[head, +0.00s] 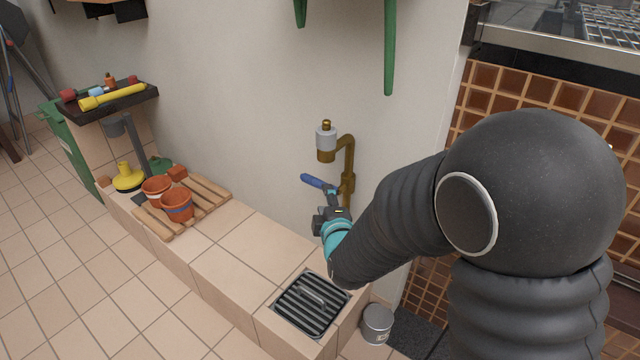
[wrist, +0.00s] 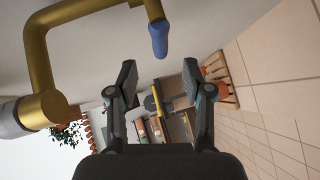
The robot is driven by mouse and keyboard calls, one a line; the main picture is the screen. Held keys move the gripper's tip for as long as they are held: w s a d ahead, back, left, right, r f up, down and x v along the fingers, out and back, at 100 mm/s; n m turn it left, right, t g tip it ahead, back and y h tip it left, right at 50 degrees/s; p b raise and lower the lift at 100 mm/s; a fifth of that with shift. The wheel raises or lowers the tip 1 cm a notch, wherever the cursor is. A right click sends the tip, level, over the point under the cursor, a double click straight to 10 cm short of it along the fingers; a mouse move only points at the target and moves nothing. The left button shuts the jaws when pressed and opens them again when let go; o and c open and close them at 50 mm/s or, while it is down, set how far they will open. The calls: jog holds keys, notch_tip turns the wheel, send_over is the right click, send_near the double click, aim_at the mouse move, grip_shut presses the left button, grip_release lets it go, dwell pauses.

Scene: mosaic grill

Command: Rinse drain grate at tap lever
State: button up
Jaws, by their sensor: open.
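The brass tap (head: 348,165) stands against the pale wall in the head view, with a grey collar near its outlet. Its blue tap lever (head: 313,182) sticks out to the left; in the wrist view the lever (wrist: 158,38) hangs just beyond and between my fingertips. My gripper (head: 330,198) is open and empty, close to the lever. In the wrist view both fingers of my gripper (wrist: 158,68) are spread with nothing between them. The dark slatted drain grate (head: 303,314) lies in the tiled ledge below, with a raised bar on top. No water shows.
A metal bucket (head: 376,325) stands beside the ledge's near end. Terracotta pots (head: 178,206) sit on a wooden slatted rack (head: 214,190) to the left. A dark shelf (head: 105,106) holds small items farther left. The tiled ledge (head: 238,262) between rack and grate is clear.

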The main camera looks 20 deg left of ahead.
aim_at(320, 184)
jog(key=x, duration=0.9)
jog(key=shift+w+f, duration=0.15)
grip_shut()
